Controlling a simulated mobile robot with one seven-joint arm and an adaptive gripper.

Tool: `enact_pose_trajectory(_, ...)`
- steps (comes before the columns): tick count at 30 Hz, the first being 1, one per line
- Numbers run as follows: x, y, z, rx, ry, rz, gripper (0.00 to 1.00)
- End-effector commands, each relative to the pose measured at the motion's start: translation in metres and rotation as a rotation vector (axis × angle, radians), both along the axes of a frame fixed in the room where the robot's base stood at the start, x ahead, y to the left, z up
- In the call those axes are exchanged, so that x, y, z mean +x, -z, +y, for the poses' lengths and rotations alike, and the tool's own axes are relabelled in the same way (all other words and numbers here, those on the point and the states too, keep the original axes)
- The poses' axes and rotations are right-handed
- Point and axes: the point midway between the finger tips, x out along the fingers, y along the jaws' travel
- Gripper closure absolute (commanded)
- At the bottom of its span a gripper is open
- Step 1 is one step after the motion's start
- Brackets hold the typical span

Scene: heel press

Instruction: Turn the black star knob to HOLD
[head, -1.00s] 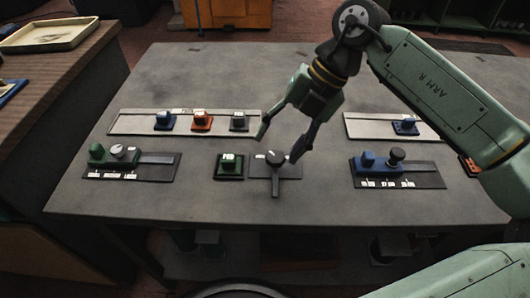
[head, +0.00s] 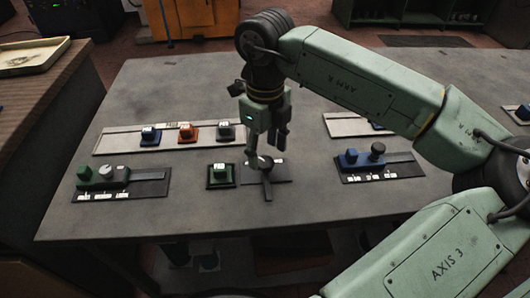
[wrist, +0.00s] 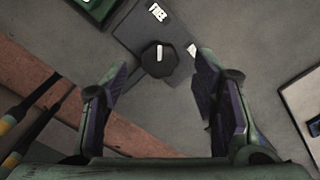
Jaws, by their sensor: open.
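The black knob (wrist: 159,59) has a many-sided edge and a white pointer line aimed toward the picture's top. It sits on a dark plate (wrist: 130,30) with a white label (wrist: 157,12) above it, which seems to read FREE. A second white label lies right of the knob, partly hidden by a finger and unreadable. In the head view the knob (head: 265,161) is partly covered by my gripper (head: 267,145). In the wrist view my gripper (wrist: 163,72) is open, one finger on each side of the knob, with visible gaps and no clear contact.
A green block (head: 222,174) stands just left of the knob's plate. A green unit (head: 100,174) sits far left and a blue unit (head: 362,158) to the right. A rail with several small coloured blocks (head: 187,131) lies behind. The grey table front is clear.

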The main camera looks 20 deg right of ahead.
Motion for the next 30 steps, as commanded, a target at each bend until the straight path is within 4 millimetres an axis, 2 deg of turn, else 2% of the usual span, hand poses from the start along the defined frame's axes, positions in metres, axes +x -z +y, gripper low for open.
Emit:
enact_pose_trajectory(6, 0.000, 0.023, 0.000, 0.001, 0.000, 0.000, 0.46)
enact_pose_trajectory(16, 0.000, 0.027, 0.000, 0.000, 0.000, -0.001, 0.46)
enact_pose_trajectory(30, 0.000, 0.027, 0.000, 0.000, 0.001, -0.001, 0.77)
